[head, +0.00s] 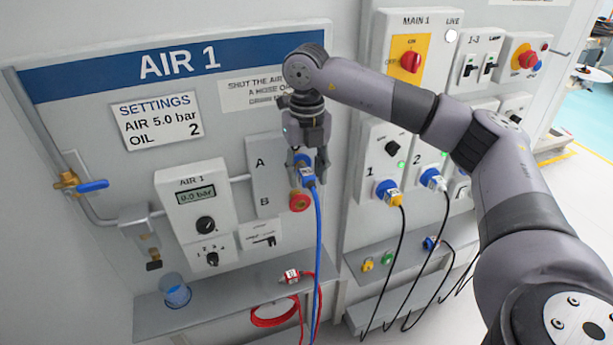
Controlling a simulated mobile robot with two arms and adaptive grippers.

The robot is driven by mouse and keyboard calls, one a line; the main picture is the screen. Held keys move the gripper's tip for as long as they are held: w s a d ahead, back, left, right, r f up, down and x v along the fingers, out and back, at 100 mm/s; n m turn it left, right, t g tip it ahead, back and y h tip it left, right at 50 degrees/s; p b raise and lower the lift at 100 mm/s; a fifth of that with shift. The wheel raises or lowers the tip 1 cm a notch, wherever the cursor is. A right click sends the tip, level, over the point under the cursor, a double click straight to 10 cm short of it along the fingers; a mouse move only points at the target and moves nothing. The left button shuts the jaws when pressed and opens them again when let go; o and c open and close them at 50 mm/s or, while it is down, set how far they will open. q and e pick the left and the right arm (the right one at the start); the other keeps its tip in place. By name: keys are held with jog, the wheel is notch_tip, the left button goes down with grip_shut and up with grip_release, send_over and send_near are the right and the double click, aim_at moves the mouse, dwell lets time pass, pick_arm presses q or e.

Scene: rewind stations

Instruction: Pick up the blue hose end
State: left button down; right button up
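The blue hose end (307,172) is at the AIR 1 panel, at the upper port marked A, with its blue hose (318,245) hanging straight down past the shelf. My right gripper (309,172) comes from above and points down, with its fingers on either side of the blue hose end. I cannot tell whether the fingers press on it or stand a little apart. The gripper partly hides port A. My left gripper is not in view.
Below port A is a red coupling (300,201) at B. A red hose end (291,276) and a blue cup (174,291) are on the grey shelf (225,300). To the right, blue plugs with black cables sit in sockets 1 and 2 (386,190).

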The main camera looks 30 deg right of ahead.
aim_at(308, 174)
grip_shut()
dwell(0.3)
jog(key=shift+s+r+b, duration=0.25)
jog(key=shift+b, duration=0.35)
notch_tip(308, 174, up, 7)
jog(key=shift+s+a+f+b, duration=0.1)
jog(key=shift+s+b, duration=0.05)
jog(key=shift+b, duration=0.6)
jog(key=s+a+b, duration=0.1)
jog(key=s+a, duration=0.1)
jog(key=s, duration=0.7)
jog(key=s+a+b, duration=0.2)
jog(key=s, duration=0.7)
jog(key=shift+s+a+f, duration=0.15)
jog(key=shift+s+a, duration=0.1)
jog(key=shift+s, duration=0.1)
